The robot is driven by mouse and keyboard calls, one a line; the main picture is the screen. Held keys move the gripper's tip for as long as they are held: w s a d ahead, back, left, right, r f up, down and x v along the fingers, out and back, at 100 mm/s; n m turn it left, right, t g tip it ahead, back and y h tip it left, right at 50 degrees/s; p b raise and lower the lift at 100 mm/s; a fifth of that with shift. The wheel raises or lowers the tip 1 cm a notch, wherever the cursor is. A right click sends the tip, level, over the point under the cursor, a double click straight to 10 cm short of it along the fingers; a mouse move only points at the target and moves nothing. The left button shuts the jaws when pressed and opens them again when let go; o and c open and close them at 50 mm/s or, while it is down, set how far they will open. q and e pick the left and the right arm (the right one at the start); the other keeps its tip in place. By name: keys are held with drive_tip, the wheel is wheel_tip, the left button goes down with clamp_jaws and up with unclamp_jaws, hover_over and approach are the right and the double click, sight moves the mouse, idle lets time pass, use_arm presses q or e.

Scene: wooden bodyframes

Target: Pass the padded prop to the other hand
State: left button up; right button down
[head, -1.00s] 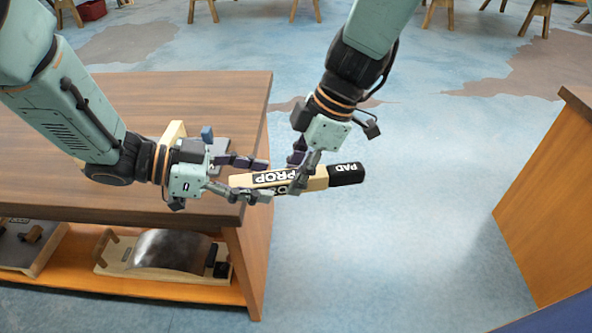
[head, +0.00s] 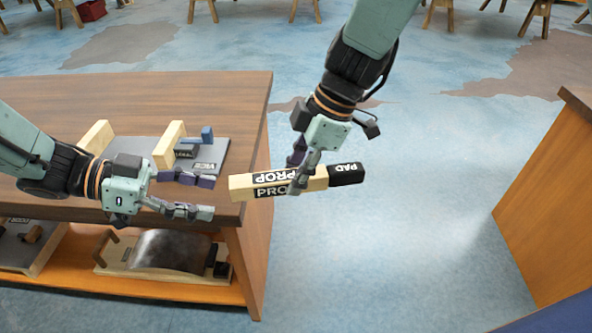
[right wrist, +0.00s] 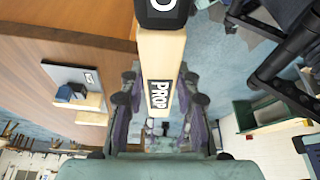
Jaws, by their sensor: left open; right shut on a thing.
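The padded prop (head: 318,181) is a pale wooden bar with black PROP labels and a black end marked PAD. My right gripper (head: 300,175) is shut on it around its middle and holds it in the air, just right of the table's corner. In the right wrist view the prop (right wrist: 162,60) runs between the fingers of my right gripper (right wrist: 160,100). My left gripper (head: 192,195) is open and empty over the table's front edge, left of the prop's bare wooden end and apart from it.
The brown table (head: 190,95) carries a grey board (head: 207,158) with wooden blocks and a blue piece. Its lower shelf holds a board with a curved metal sheet (head: 170,250). A wooden cabinet (head: 550,200) stands at the right. The blue floor between is clear.

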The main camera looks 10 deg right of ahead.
drive_tip(key=shift+w, duration=0.1)
use_arm(q)
drive_tip(key=s+a+f+n+t+y, duration=0.1)
drive_tip(key=s+f+n+t, duration=0.1)
drive_tip(key=s+f+n, duration=0.3)
drive_tip(key=s+f+n+t+y, duration=0.1)
drive_tip(key=f+n+t+y, duration=0.1)
drive_tip(key=f+n, duration=0.35)
drive_tip(key=s+a+f+n+t+y, duration=0.1)
drive_tip(key=s+f+n, duration=0.15)
drive_tip(key=f, duration=0.55)
drive_tip(key=s+a+f+n+g+y, duration=0.1)
drive_tip(key=s+a+f+n+y, duration=0.1)
drive_tip(key=s+a, duration=0.5)
drive_tip(key=s+a+f+n+g+y, duration=0.2)
drive_tip(key=s+a+f+y, duration=0.3)
drive_tip(key=s, duration=0.5)
drive_tip(key=a+n+y, duration=0.1)
drive_tip(key=a+y, duration=0.1)
drive_tip(key=a, duration=0.1)
drive_tip(key=shift+s+g+y, duration=0.3)
